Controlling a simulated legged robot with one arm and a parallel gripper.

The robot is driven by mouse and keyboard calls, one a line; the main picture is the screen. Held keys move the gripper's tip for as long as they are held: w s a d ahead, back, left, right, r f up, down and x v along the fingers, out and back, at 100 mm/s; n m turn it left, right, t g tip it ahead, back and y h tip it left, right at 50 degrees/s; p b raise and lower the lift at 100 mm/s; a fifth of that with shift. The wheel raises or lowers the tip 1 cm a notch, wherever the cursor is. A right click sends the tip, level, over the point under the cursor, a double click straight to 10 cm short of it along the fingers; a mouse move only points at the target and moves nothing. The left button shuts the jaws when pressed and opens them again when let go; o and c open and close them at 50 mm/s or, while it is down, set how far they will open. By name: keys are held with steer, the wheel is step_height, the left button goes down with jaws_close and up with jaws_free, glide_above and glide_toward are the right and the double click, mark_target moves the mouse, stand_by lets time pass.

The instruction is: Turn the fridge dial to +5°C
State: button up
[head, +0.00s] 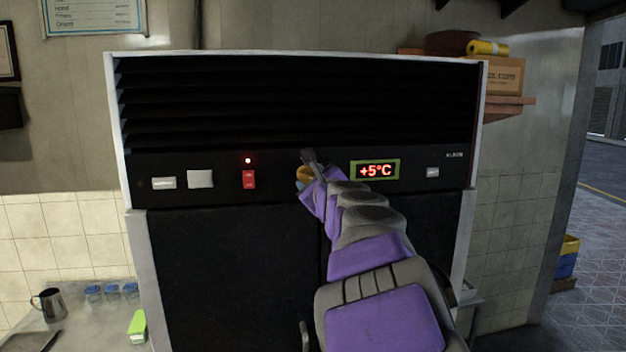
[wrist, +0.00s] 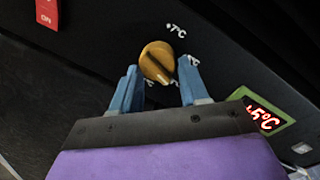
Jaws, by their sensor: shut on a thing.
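In the head view my gripper (head: 308,177) largely covers the dial (head: 309,172). The green-framed display (head: 375,170) right of the dial reads +5°C in red; it also shows in the wrist view (wrist: 263,116).
Black louvres (head: 300,100) run above the panel. A counter at the lower left holds a metal jug (head: 47,305) and blue glasses (head: 112,292).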

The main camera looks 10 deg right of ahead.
steer(key=shift+a+r, duration=0.3)
steer(key=shift+a, duration=0.1)
steer(key=shift+c, duration=1.3)
steer(key=shift+d, duration=0.2)
steer(key=shift+r, duration=0.15)
